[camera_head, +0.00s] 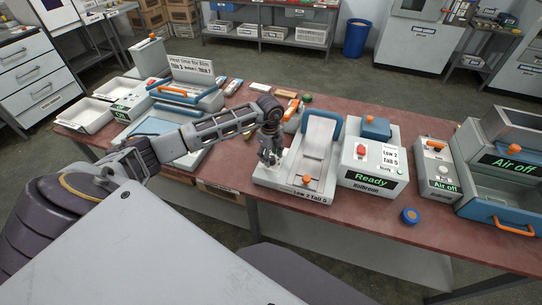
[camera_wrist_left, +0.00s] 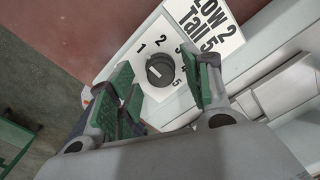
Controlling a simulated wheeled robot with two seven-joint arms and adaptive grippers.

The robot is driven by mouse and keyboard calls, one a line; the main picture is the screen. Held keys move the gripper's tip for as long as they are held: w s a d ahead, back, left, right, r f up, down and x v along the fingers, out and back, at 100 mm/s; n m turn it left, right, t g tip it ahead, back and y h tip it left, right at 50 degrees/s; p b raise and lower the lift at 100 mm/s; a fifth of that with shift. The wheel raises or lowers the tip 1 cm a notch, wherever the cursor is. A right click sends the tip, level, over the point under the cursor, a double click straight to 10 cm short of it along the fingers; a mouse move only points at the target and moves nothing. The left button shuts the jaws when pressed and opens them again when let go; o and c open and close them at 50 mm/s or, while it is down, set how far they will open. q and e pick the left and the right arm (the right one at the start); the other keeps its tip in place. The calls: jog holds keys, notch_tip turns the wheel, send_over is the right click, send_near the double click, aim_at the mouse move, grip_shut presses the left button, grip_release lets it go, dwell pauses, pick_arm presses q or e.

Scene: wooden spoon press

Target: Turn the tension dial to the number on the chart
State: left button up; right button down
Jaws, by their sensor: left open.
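The tension dial (camera_wrist_left: 160,70) is a dark round knob on a white plate numbered 1 to 5, seen in the left wrist view. I cannot clearly tell which number its pointer marks. A white chart (camera_wrist_left: 211,28) beside it reads "Low 2 Tall 5". My left gripper (camera_wrist_left: 165,88) is open, with green-padded fingers on either side of the dial; contact cannot be told. In the head view the left gripper (camera_head: 270,155) is over the left side of the grey press (camera_head: 318,150), whose front label reads "Low 2 Tall 5". The dial is hidden there.
Right of the press stands a box (camera_head: 372,165) with a red button and a "Ready" display. A blue ring (camera_head: 409,216) lies on the red table (camera_head: 350,222). Units reading "Air off" (camera_head: 515,163) stand at far right.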

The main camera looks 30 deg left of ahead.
pick_arm(q)
jog(key=shift+f, duration=0.4)
jog(key=c, duration=1)
jog(key=shift+c, duration=0.2)
